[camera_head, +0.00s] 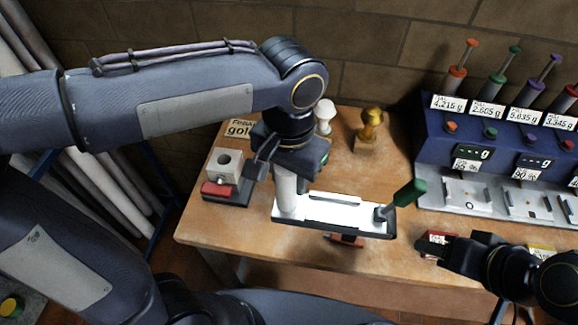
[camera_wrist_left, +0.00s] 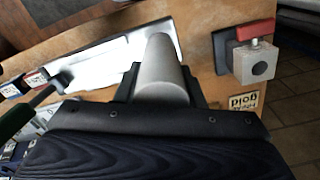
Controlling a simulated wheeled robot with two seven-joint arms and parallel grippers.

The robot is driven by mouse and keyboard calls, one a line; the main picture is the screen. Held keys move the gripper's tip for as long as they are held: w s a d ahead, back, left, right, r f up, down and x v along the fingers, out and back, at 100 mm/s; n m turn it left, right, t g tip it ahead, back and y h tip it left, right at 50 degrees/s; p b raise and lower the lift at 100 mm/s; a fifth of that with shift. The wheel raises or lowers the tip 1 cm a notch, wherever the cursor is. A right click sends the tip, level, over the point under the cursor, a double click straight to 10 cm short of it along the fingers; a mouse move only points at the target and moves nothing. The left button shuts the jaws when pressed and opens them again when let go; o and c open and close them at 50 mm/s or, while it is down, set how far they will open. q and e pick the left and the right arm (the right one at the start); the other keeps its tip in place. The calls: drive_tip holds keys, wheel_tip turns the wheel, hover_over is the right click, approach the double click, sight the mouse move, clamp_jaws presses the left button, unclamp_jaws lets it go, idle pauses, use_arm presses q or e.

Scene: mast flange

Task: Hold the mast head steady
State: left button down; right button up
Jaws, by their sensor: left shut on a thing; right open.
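My left gripper (camera_head: 287,172) is shut around an upright pale grey cylinder, the mast head (camera_head: 286,195), which stands at the left end of a white, dark-edged tray (camera_head: 345,213). In the left wrist view the mast head (camera_wrist_left: 160,72) sits between the dark fingers, with the bright tray (camera_wrist_left: 112,55) behind it. A green-handled tool (camera_head: 408,195) stands tilted at the tray's right end. My right gripper (camera_head: 428,246) is open near the table's front edge, right of the tray, beside a small red labelled block (camera_head: 438,236). The mast head's upper part is hidden by the left gripper.
A holed metal block (camera_head: 225,164) with a red part (camera_head: 216,189) is left of the tray. A "gold" sign (camera_head: 239,129), white piece (camera_head: 324,117) and gold piece (camera_head: 370,127) stand behind. A blue rack (camera_head: 500,135) with scales fills the right. Wooden table (camera_head: 205,228) is bare front-left.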

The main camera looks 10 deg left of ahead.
idle(0.3)
use_arm(q)
drive_tip(key=w+a+f+b, duration=0.2)
drive_tip(key=w+f+b, duration=0.2)
drive_tip(key=w+f, duration=0.8)
drive_tip(key=shift+w+a+f, duration=0.2)
drive_tip(key=shift+w+a, duration=0.15)
drive_tip(key=shift+w, duration=0.55)
use_arm(e)
drive_tip(key=shift+f, duration=2.3)
use_arm(q)
drive_tip(key=shift+f+b, duration=0.3)
drive_tip(key=shift+b, duration=0.15)
use_arm(e)
drive_tip(key=shift+f, duration=0.15)
drive_tip(key=w+f+m+g+y, duration=0.2)
drive_tip(key=w+m+g+y, duration=0.4)
drive_tip(key=w+m+y, duration=1.2)
drive_tip(key=w+a+n+h, duration=0.1)
drive_tip(key=w+a+h, duration=0.1)
drive_tip(key=a, duration=0.9)
drive_tip(key=shift+w+a+r+n+h, duration=0.15)
drive_tip(key=shift+w+a+n+h, duration=0.15)
drive_tip(key=shift+h, duration=0.6)
